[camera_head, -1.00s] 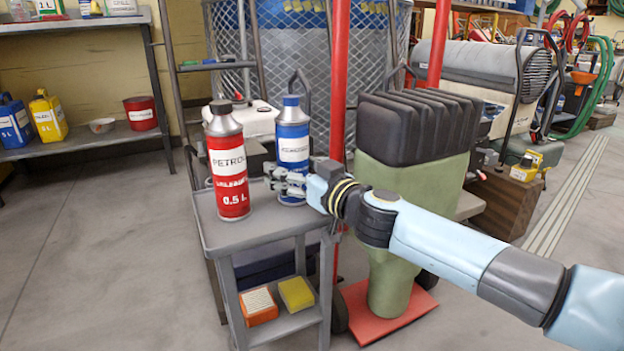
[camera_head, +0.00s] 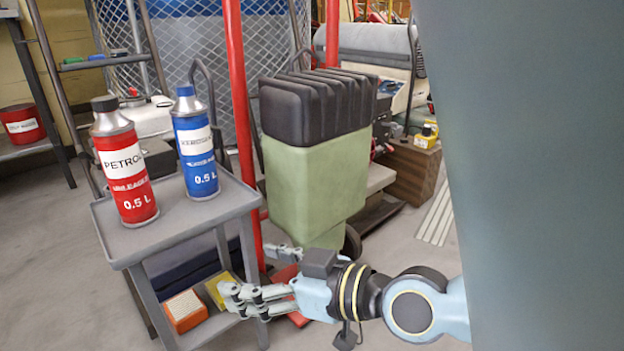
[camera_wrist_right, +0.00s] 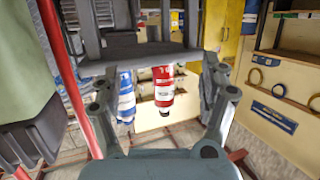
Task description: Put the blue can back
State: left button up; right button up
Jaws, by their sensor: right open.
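The blue can (camera_head: 197,145), with a white label and 0.5 L mark, stands upright on the small grey cart's top (camera_head: 180,221). It stands just right of and a little behind the red petrol can (camera_head: 125,165), with a gap between them. My right gripper (camera_head: 250,277) is open and empty, low in front of the cart and to the right of the cans, touching neither. In the right wrist view, the blue can (camera_wrist_right: 126,98) and the red can (camera_wrist_right: 163,88) appear upside down beyond the open fingers. My left gripper is not in view.
A green container with a black ribbed top (camera_head: 310,180) stands right of the cart, near a red post (camera_head: 240,110). An orange box (camera_head: 185,311) and a yellow box (camera_head: 219,288) lie on the cart's lower shelf. Floor at the left is open.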

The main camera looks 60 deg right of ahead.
jog(key=s+a+f+g, duration=0.1)
jog(key=s+f+g, duration=0.1)
jog(key=s+f, duration=0.2)
jog(key=s+a+f+g+h, duration=0.1)
jog(key=s+f+g, duration=0.2)
jog(key=s, duration=0.5)
jog(key=shift+a+f, duration=0.25)
jog(key=shift+f, duration=0.65)
jog(key=shift+w+r, duration=0.1)
